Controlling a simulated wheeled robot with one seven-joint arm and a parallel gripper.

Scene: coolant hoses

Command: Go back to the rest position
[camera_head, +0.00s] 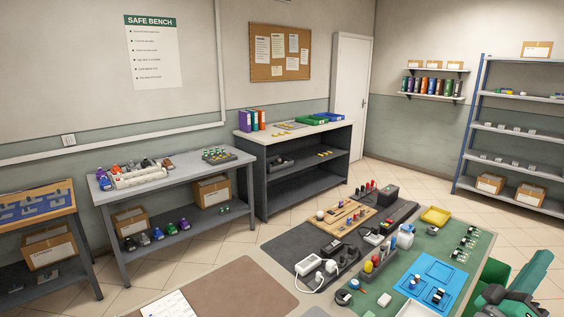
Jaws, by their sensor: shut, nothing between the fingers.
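A teal and dark grey part, which looks like my arm (525,285), shows at the lower right corner, beside the near work table. My gripper's fingers cannot be made out in this view. The near table has a green mat (440,245) and a blue tray (430,268) with small dark and light fittings in it. A row of small fittings stands along the right side of the mat. No hose can be clearly told at this size.
A yellow tray (435,216), a white bottle (406,237), a white power strip (308,264) and a grey rack of coloured pieces crowd the table. A green bin (493,272) stands close to the arm. Benches and shelves line the walls, with open tiled floor between.

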